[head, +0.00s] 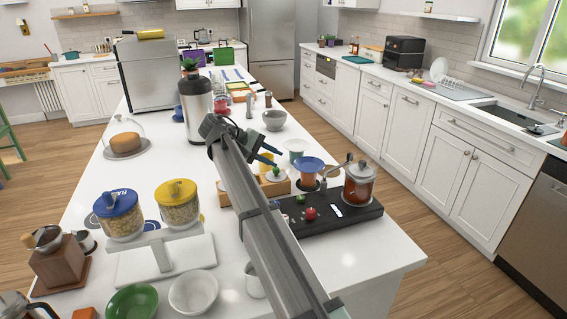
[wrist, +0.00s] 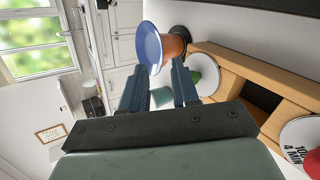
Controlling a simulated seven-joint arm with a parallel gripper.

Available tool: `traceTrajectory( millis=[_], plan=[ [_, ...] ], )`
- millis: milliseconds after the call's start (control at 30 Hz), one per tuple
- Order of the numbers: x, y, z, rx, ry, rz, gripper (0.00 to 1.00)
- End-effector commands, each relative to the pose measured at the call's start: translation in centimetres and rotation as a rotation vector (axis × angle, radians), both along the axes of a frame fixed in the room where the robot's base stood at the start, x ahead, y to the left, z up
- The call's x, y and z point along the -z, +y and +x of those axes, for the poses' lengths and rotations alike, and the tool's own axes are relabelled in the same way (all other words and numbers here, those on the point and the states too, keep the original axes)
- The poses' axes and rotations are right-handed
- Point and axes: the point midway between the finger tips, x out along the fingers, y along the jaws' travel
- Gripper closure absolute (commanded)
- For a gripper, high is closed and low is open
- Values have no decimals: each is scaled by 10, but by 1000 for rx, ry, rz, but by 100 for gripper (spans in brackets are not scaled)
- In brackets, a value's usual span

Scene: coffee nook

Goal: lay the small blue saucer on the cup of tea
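The small blue saucer (head: 308,163) lies on top of an orange-brown cup (head: 306,179), which I take for the cup of tea. In the wrist view the blue saucer (wrist: 149,46) covers the mouth of the cup (wrist: 174,48), and the two look in line and touching. The tea itself is hidden. My gripper (head: 278,160) is left of the saucer and cup in the head view, with its fingers apart. In the wrist view my gripper (wrist: 161,72) is open, and the saucer and cup appear just beyond its fingertips.
A wooden organiser (head: 271,189) stands close to the left of the cup. A white-green cup (head: 296,146) is behind, and a lidded glass jar (head: 358,185) is on the right. A black tray (head: 350,213) with small red and green items is in front. Counter at front right is clear.

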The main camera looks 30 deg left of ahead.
Motion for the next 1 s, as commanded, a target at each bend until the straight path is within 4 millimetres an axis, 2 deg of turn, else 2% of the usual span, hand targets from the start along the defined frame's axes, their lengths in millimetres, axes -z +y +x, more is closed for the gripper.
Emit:
traceTrajectory(
  millis=[100, 267, 1000],
  plan=[
    [-8, 10, -7, -2, -1, 1, 70],
    [-13, 14, -12, 0, 0, 0, 70],
    [-14, 15, -13, 0, 0, 0, 70]
  ],
)
